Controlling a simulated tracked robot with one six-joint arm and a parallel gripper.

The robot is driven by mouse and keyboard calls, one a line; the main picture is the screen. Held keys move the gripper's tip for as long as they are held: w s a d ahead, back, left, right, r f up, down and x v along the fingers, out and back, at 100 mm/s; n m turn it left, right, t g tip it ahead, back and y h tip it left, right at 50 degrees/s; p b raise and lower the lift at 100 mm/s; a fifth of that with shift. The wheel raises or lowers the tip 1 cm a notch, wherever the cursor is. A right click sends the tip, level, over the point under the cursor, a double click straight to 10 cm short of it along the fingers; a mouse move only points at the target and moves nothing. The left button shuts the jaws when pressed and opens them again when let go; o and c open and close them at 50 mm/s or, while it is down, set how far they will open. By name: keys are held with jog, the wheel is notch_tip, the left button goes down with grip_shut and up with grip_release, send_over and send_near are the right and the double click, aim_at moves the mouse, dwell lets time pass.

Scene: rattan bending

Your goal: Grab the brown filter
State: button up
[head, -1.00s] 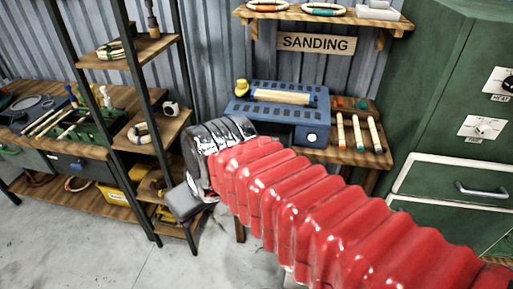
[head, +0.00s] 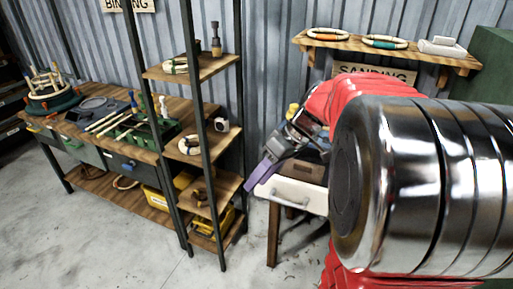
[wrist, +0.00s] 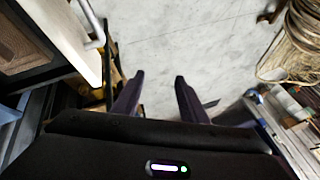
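A brown framed piece (head: 303,168), which looks like the brown filter, lies in an open white-fronted drawer (head: 308,198) under the sanding bench. My gripper (head: 262,174) is left of the drawer in the head view, pointing down. In the wrist view my gripper (wrist: 158,84) has its two dark purple fingers apart, with only floor between them.
A shelf rack (head: 205,150) with rings and a yellow bin (head: 212,222) stands left of my gripper. A workbench (head: 95,130) with tools is further left. Open floor lies in front.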

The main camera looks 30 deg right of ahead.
jog(key=w+d+f+n+t+y, duration=0.1)
jog(key=w+d+f+y, duration=0.15)
jog(key=d, duration=0.65)
jog(key=n+t+y, duration=0.1)
jog(key=n+t, duration=0.2)
jog(key=t, duration=0.4)
send_near(307, 165)
jog(key=s+d, duration=0.2)
jog(key=shift+a+r, duration=0.1)
jog(key=shift+r, duration=0.2)
jog(key=shift+w, duration=0.1)
jog(key=shift+x, duration=4.35)
jog(key=shift+r, duration=0.1)
jog(key=shift+x, duration=2.6)
jog(key=shift+a, duration=0.1)
